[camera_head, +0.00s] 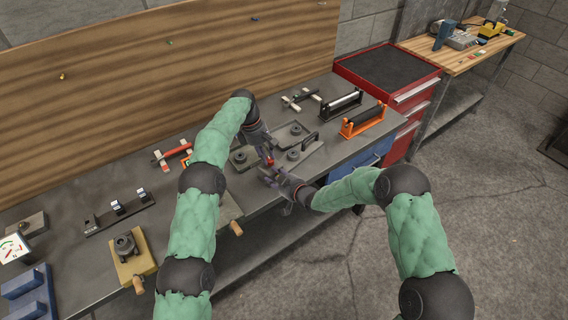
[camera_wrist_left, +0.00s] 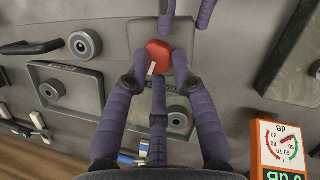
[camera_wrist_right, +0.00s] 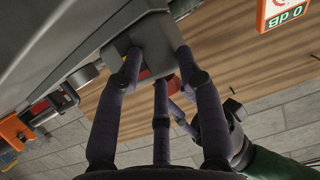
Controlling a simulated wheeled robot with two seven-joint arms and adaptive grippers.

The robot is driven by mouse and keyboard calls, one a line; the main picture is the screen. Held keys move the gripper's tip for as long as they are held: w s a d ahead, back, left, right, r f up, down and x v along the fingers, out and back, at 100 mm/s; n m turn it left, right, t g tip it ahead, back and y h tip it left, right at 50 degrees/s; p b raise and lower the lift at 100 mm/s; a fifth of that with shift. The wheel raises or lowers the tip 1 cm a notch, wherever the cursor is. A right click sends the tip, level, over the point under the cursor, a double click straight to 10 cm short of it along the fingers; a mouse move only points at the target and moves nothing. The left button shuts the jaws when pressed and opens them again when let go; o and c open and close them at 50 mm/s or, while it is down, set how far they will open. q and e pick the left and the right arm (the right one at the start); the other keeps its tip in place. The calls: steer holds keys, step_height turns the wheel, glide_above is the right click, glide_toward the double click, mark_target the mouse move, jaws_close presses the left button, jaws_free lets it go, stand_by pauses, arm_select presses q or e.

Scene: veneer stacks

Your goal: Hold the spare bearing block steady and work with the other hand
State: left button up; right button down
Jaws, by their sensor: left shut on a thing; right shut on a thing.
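My left gripper (camera_head: 268,157) is shut on a small red piece, which shows in the left wrist view (camera_wrist_left: 158,57) with a white mark on it. My right gripper (camera_head: 277,180) is close by, at the bench's front edge. In the right wrist view its fingers close on a grey block (camera_wrist_right: 152,40), which I take to be the bearing block. A red patch (camera_wrist_right: 145,75) shows just beyond that block. Fingers hide much of both held things. A grey plate with a round dark disc (camera_wrist_left: 178,120) lies beside the left fingers.
On the grey bench are a tray (camera_head: 304,130), an orange roller stand (camera_head: 362,121), a red-and-white clamp (camera_head: 172,153) and a wooden block with a dark round fitting (camera_head: 144,265). A red drawer cabinet (camera_head: 387,66) stands at the right end. A wooden panel (camera_head: 150,80) backs the bench.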

arm_select(q)
steer(key=shift+f, duration=0.25)
steer(key=shift+w+d+m, duration=0.1)
steer(key=shift+m, duration=0.6)
steer(key=shift+g, duration=0.3)
steer(key=o, duration=0.9)
steer(key=shift+r, duration=0.1)
